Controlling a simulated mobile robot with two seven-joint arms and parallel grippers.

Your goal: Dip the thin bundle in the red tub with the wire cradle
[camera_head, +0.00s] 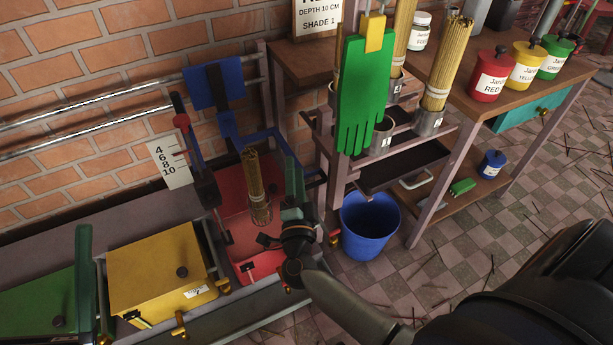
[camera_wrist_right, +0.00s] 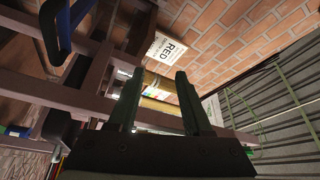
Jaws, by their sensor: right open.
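The red tub (camera_head: 232,205) stands open at the lower middle of the head view, against the brick wall. A thin tan bundle (camera_head: 254,180) stands upright in the wire cradle (camera_head: 261,212), over or inside the tub. I cannot tell whether its lower end touches liquid. My right gripper (camera_head: 292,208) is at the tub's right side, beside the cradle and apart from the bundle. In the right wrist view its two fingers (camera_wrist_right: 158,90) are parted with nothing held between them. My left gripper is not in view.
A lidded yellow tub (camera_head: 155,268) and a green tub (camera_head: 40,305) stand to the left. A depth scale (camera_head: 170,163) is on the wall. A blue bucket (camera_head: 369,225), a hanging green glove (camera_head: 366,95) and a bundle rack (camera_head: 455,135) are to the right.

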